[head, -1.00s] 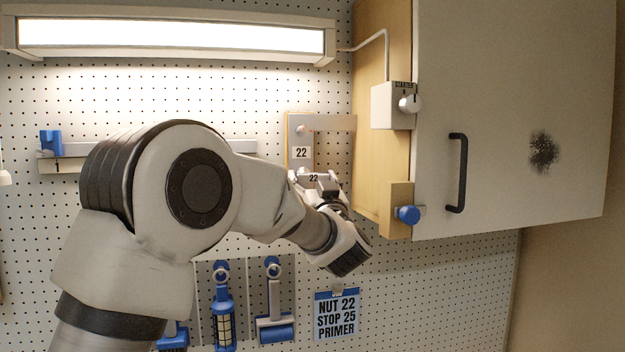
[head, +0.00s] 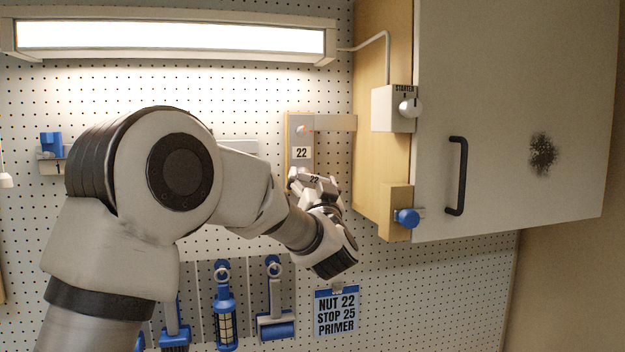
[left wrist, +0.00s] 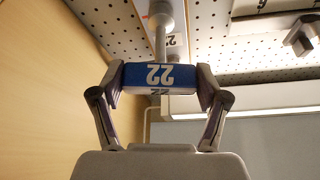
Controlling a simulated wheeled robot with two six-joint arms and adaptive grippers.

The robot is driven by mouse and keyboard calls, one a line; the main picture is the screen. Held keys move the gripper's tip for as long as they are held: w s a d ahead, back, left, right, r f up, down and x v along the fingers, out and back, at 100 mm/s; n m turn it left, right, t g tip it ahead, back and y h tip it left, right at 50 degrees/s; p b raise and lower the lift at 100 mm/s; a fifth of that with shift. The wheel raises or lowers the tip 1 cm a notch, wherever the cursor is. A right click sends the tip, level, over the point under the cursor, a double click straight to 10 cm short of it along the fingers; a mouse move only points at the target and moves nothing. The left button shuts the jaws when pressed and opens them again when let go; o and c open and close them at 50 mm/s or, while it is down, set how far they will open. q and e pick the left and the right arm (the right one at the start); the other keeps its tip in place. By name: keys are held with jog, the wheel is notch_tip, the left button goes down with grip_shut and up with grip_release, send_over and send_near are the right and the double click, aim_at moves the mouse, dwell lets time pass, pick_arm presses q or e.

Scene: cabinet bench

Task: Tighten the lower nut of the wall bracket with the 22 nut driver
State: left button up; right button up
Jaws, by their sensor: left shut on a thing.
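The wall bracket (head: 301,140) is a grey plate on a wooden backing, with a 22 label and its upper nut (head: 300,129) in sight. The lower nut is hidden in the head view behind my gripper. My left gripper (head: 313,184) is shut on the handle of the 22 nut driver, just below the label. In the left wrist view the blue and white driver handle (left wrist: 160,76) sits between both fingers. Its grey shaft (left wrist: 160,35) runs to the bracket plate (left wrist: 176,22). I cannot tell whether the socket is seated on the lower nut. My right gripper is out of view.
A cabinet (head: 510,120) stands close to the right, with a starter switch box (head: 393,108), a blue knob (head: 406,217) and a black handle (head: 457,175). A note (head: 337,315) reads nut 22, stop 25, primer.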

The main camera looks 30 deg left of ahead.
pick_arm(q)
jog(key=shift+r+m+h+p, duration=0.1)
jog(key=shift+m+h+p, duration=0.2)
jog(key=shift+m+p, duration=0.45)
jog(key=shift+m+t+h, duration=0.5)
jog(key=shift+m, duration=0.75)
